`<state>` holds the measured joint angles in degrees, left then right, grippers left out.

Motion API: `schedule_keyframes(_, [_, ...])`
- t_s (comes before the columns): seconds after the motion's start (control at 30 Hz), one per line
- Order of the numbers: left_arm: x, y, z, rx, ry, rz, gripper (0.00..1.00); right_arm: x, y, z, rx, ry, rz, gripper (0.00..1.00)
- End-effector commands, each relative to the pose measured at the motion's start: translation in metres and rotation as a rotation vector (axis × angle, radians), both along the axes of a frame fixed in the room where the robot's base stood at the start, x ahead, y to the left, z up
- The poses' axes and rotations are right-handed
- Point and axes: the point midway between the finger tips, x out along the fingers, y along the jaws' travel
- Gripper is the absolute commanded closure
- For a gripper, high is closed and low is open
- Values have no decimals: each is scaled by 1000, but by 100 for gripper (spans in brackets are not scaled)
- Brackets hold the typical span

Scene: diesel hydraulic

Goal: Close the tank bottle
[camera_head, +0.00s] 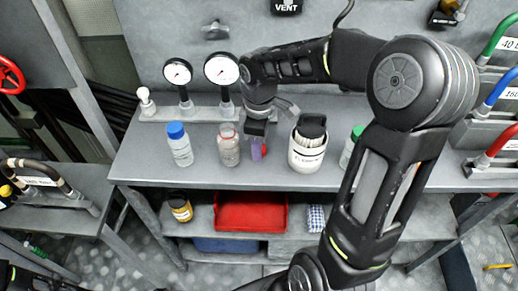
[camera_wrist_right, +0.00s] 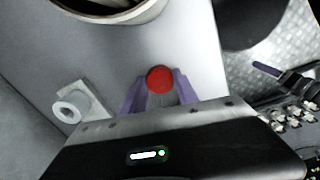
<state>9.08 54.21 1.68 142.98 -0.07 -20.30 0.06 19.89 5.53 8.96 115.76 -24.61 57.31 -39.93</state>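An uncapped-looking clear bottle (camera_head: 229,148) with a red ring at its neck stands upright on the bench in the head view. Just right of it, my right gripper (camera_head: 257,149) points down with purple fingers. In the right wrist view a round red cap (camera_wrist_right: 160,79) sits between the fingertips of my right gripper (camera_wrist_right: 159,88), which are shut on it from both sides. The cap is beside the bottle, not on it. In the wrist view the bottle is hidden. My left gripper (camera_wrist_right: 267,70) shows a purple finger off the bench's front edge; its opening is unclear.
A blue-capped bottle (camera_head: 179,145) stands left of the clear bottle. A white tub (camera_head: 306,152) with a dark top stands right of my right gripper, then a green-capped bottle (camera_head: 349,151), partly behind my arm. Two gauges (camera_head: 221,70) stand behind. A red bin (camera_head: 250,214) is below.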

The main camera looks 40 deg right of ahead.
Motion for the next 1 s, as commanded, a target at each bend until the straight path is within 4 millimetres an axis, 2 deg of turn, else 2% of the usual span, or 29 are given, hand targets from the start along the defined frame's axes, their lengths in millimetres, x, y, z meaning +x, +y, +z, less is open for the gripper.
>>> schedule_keyframes(0.03, [0, 0, 0, 0, 0, 0, 30, 0, 0, 0, 0, 0, 0, 72])
schedule_keyframes(0.4, [0, 0, 0, 0, 0, 0, 30, 0, 0, 0, 0, 0, 0, 100])
schedule_keyframes(0.77, [0, 0, -1, 0, 0, 0, 30, 0, 0, 6, -1, -1, 0, 100])
schedule_keyframes(1.0, [0, 0, -3, 0, 0, 0, 30, 1, 0, 42, -1, -5, -1, 100])
